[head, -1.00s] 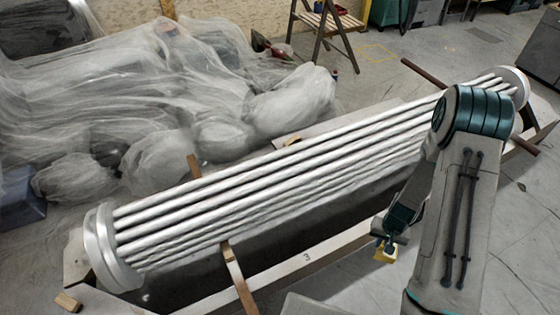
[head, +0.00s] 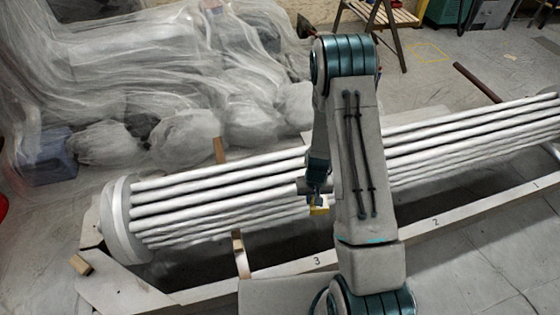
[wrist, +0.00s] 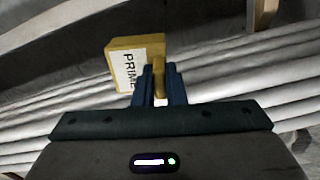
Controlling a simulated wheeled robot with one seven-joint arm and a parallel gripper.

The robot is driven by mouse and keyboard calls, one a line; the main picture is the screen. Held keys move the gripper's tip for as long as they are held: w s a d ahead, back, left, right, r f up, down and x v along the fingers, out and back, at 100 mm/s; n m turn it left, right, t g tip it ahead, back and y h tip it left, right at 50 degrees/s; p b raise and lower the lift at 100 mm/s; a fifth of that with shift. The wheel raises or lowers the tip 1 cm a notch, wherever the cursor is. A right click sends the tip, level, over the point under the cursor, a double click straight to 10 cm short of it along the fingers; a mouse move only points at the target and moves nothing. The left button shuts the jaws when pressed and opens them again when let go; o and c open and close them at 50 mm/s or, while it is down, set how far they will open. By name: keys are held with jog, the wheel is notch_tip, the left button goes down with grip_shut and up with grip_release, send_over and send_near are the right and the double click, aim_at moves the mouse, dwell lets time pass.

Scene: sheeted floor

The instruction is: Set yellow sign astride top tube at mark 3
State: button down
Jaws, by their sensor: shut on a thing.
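My gripper (head: 316,193) is shut on the yellow sign (head: 319,211), with the sign hanging below the fingers. In the wrist view my gripper (wrist: 160,82) pinches a yellow tab on the sign (wrist: 128,70), whose white face shows the letters "PRIME". The bundle of long silver tubes (head: 220,195) lies between round end plates, and its top tube (head: 225,171) runs along the upper far side. The sign overlaps the near tubes in the picture; I cannot tell its height above them. Mark 3 (head: 317,261) is on the pale front rail, below the sign in the picture. My arm hides part of the bundle.
The pale rail (head: 470,208) also bears mark 2 (head: 435,221). Sheeted heaps (head: 190,90) fill the back left. Bare floor (head: 500,265) lies at the front right.

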jog(key=w+a+r+n+b, duration=0.1)
jog(key=w+b, duration=0.4)
jog(key=b, duration=0.2)
jog(key=w+a+r+n+b, duration=0.1)
jog(key=w+a+r+b, duration=0.1)
jog(key=w+b, duration=0.4)
jog(key=shift+w+r+b, duration=0.3)
jog(key=shift+b, duration=1)
jog(key=shift+s, duration=0.1)
jog(key=shift+f+b, duration=2.85)
jog(key=shift+f, duration=1.75)
jog(key=c, duration=1.4)
grip_release()
